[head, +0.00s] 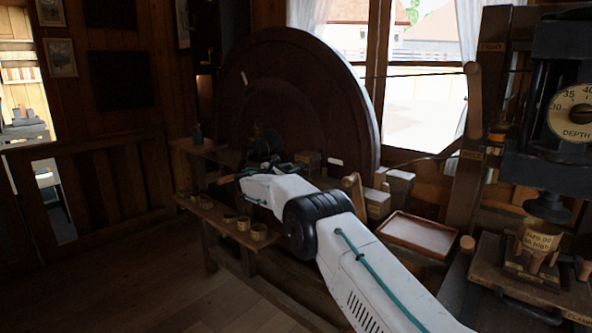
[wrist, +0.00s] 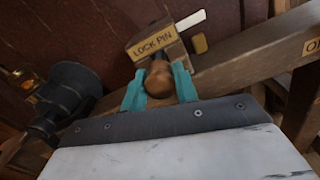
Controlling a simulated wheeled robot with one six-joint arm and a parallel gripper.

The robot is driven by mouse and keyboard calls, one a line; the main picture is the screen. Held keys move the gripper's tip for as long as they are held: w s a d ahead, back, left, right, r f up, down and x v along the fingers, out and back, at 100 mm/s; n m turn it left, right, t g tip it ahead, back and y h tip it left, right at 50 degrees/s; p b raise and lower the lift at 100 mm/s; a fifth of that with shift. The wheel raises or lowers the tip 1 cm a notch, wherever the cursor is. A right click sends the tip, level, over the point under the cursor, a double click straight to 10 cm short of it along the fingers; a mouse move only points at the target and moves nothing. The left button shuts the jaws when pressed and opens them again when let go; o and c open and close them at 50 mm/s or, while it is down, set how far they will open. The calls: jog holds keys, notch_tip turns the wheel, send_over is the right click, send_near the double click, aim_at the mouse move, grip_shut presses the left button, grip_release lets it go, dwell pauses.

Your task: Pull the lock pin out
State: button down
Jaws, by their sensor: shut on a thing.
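The lock pin (wrist: 159,82) shows in the wrist view as a rounded brown wooden knob with a dark shank behind it. It sits at a wooden block (wrist: 155,42) labelled LOCK PIN, and the shank meets the block's near side. How deep the shank goes is hidden. My gripper (wrist: 158,88) has its teal fingers shut on the knob, one on each side. In the head view my gripper (head: 276,168) is at the big wheel's lower front, and the pin cannot be made out there.
A large dark wheel (head: 290,85) stands behind my gripper. A slanted wooden beam (wrist: 245,55) runs beside the block, with a dark conical part (wrist: 70,88) at left. A low bench (head: 225,222) holds several small rings. An empty tray (head: 418,234) lies right of my arm.

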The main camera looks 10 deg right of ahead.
jog(key=shift+v, duration=1)
jog(key=c, duration=1.2)
grip_release()
jog(key=shift+a, duration=0.2)
jog(key=shift+o, duration=0.7)
jog(key=shift+a, duration=0.15)
jog(key=v, duration=0.7)
jog(key=shift+s, duration=0.2)
jog(key=shift+f+m, duration=0.1)
jog(key=shift+m, duration=0.2)
